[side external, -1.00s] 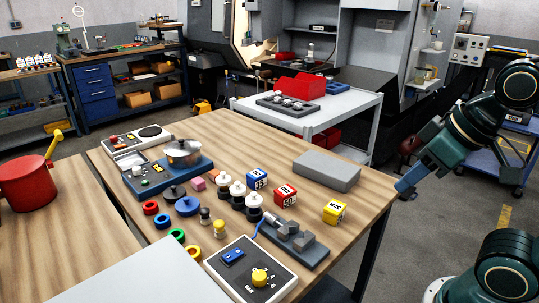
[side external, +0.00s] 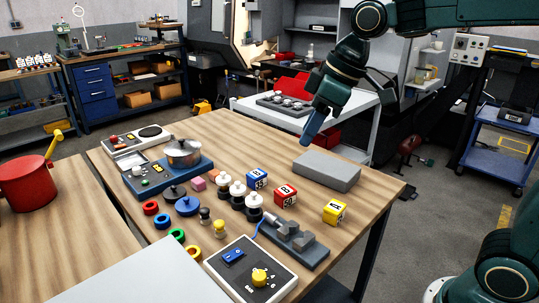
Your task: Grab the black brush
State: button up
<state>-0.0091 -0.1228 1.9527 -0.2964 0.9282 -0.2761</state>
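I cannot make out a black brush in this view. My gripper (side external: 313,128) hangs above the back right part of the wooden workbench (side external: 225,130), with its blue tip pointing down, near the grey block (side external: 327,169). I cannot tell the gap between its fingers, and nothing visible is held in it.
Blue, red and yellow numbered cubes (side external: 285,194) stand mid-bench. Coloured rings (side external: 162,221) lie at the left. A red pot (side external: 28,183) is on the left table. A white cart (side external: 270,113) with a red bin stands behind. The bench's back middle is clear.

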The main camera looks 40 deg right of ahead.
jog(key=w+a+f+n+g+y, duration=0.1)
jog(key=w+a+f+n, duration=0.1)
jog(key=w, duration=0.4)
jog(key=w+a+f+n, duration=0.1)
jog(key=w+f+n, duration=0.1)
jog(key=w, duration=0.4)
jog(key=n+g+y, duration=0.1)
jog(key=n+g, duration=0.1)
jog(key=n, duration=0.3)
send_near(204, 210)
jog(key=v, duration=0.3)
jog(key=shift+d, duration=0.3)
jog(key=shift+f, duration=0.1)
jog(key=shift+x, duration=4.2)
jog(key=shift+a, duration=0.2)
jog(key=shift+x, duration=2.55)
jog(key=shift+a, duration=0.1)
jog(key=shift+c, duration=0.2)
